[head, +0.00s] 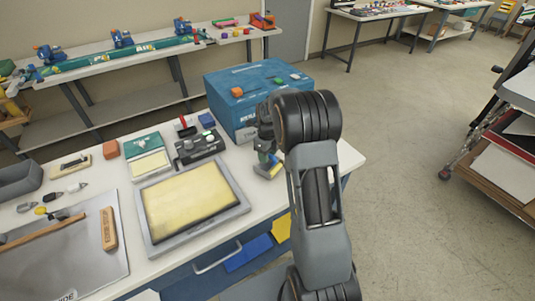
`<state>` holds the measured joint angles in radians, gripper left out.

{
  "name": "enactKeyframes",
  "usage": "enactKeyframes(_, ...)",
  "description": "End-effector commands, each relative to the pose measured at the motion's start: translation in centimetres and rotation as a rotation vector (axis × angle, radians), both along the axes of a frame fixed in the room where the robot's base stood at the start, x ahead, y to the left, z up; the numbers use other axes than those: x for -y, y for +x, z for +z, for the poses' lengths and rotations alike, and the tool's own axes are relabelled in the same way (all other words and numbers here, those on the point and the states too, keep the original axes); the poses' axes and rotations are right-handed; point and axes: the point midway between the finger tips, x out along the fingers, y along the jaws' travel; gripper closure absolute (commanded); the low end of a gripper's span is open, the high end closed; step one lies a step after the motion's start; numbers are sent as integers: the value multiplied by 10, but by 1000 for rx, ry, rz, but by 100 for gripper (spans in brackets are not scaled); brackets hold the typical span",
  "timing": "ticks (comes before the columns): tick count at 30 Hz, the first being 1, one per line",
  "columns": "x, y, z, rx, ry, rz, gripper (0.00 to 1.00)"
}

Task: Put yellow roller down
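My gripper (268,165) points down over the right end of the white workbench, in front of the blue box. It is small and partly covered by my own arm, so its finger opening cannot be made out. A small yellow and blue-grey piece (271,171) shows right at its fingertips. I cannot tell whether this is the yellow roller, or whether it is gripped or rests on the bench. A small yellow-ended tool (41,210) lies at the left of the bench among other small tools.
The workbench (341,163) holds a grey-framed cream pad (193,201), a black device (199,147), a green-and-cream box (147,155) and a metal sheet (100,262) with a wooden-handled tool. The blue box (257,92) stands behind my gripper. The bench's right corner is bare.

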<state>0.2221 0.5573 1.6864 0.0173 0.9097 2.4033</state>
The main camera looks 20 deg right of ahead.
Motion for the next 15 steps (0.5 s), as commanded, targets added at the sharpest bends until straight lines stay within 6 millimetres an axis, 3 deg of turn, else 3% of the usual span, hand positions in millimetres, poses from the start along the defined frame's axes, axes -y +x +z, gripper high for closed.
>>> enactKeyframes(8, 0, 0, 6, 1, 0, 0, 56)
enactKeyframes(15, 1, 1, 45, 5, -2, 0, 56)
